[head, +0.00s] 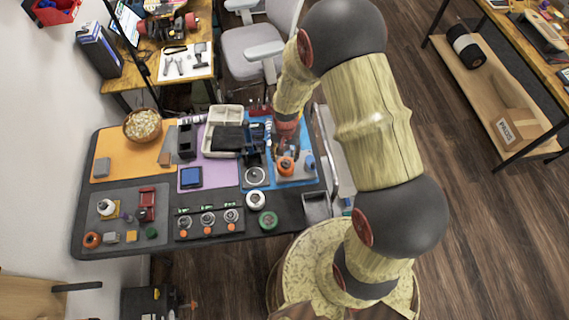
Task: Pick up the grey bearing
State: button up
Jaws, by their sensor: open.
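I cannot tell for sure which part is the grey bearing. A grey ring-shaped part (256,176) lies at the left edge of the blue mat (311,173). A white ring (256,200) and a green ring (268,220) lie nearer on the dark table surface. My gripper (286,150) points down over the blue mat, to the right of and a little behind the grey ring. It is open, small and partly hidden by my wrist. An orange part (286,165) shows just below it. No part is visible between the fingers.
A black holder (208,230) with several round parts stands at the front middle. A grey mat (124,228) at left carries several small parts. A wooden bowl (142,126), a cream tray (222,115) and a grey open box (317,207) stand around the table.

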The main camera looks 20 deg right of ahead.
aim_at(286, 163)
jog(key=shift+d+f, duration=0.15)
jog(key=shift+f, duration=0.5)
jog(key=f, duration=0.4)
jog(key=shift+w+f, duration=0.25)
jog(key=shift+c, duration=1.3)
jog(key=shift+s, duration=0.15)
jog(key=c, duration=0.9)
